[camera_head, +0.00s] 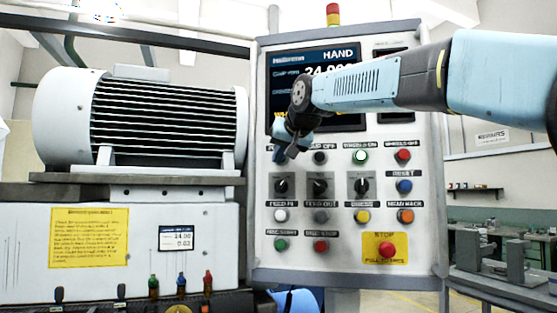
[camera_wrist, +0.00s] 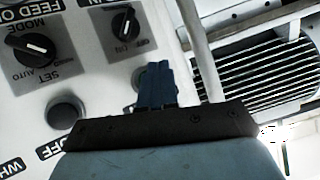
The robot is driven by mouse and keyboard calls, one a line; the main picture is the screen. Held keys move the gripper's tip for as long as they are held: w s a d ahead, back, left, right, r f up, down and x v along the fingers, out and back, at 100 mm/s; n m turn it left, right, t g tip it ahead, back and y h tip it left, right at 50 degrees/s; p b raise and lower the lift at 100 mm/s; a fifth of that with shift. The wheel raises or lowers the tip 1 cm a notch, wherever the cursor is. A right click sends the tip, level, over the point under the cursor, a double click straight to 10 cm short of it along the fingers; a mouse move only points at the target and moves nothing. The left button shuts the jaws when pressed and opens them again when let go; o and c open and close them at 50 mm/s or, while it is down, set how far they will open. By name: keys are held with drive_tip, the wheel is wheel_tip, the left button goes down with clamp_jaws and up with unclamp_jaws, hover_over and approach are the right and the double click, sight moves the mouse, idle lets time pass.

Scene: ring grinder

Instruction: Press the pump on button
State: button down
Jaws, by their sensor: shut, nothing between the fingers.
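The control panel (camera_head: 345,270) stands upright in the head view. My gripper (camera_head: 279,157) is in front of the left end of its top button row, fingers pointing at the panel.
Selector knobs (camera_head: 319,186) sit in a row below. A green-lit button (camera_head: 361,156) and a red button (camera_head: 403,155) are farther right. The red stop button (camera_head: 387,250) is low on its yellow plate. A finned motor (camera_head: 140,120) stands left of the panel.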

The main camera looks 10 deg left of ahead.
drive_tip(key=shift+w, duration=0.1)
idle(0.7)
drive_tip(key=shift+w, duration=0.4)
drive_tip(key=shift+w+r, duration=0.1)
drive_tip(key=shift+w, duration=0.4)
idle(1.0)
idle(0.3)
drive_tip(key=shift+s, duration=0.9)
drive_tip(key=shift+s, duration=0.15)
drive_tip(key=s, duration=0.4)
drive_tip(key=shift+s, duration=0.35)
idle(0.5)
